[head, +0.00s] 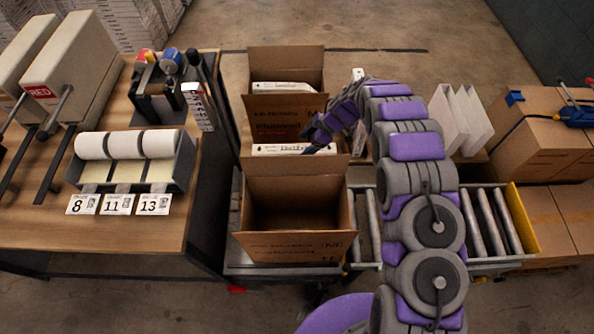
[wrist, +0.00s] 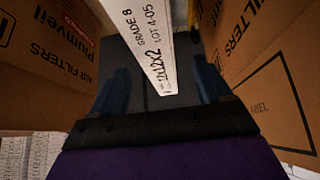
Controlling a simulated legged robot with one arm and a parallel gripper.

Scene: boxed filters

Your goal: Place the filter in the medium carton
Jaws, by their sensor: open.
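A white filter (head: 293,149) stands in the middle carton (head: 285,117) of a row of three, only its top edge showing. The back carton (head: 285,56) also holds a white filter (head: 283,87). The front carton (head: 295,245) is open and looks empty. I cannot tell which carton is the medium one. My gripper (head: 318,141) is at the middle carton's right side. In the wrist view my open gripper (wrist: 163,85) has blue fingers on either side of a white filter edge (wrist: 148,45) marked "GRADE 8" and "12x12x2", with cardboard walls close on both sides.
Several white filters (head: 462,120) stand right of my arm. A roller conveyor (head: 490,222) runs at the right beside closed boxes (head: 545,135). At the left, a wooden bench (head: 130,225) holds label rolls (head: 127,145), cards numbered 8, 11 and 13, and a sealing machine (head: 80,65).

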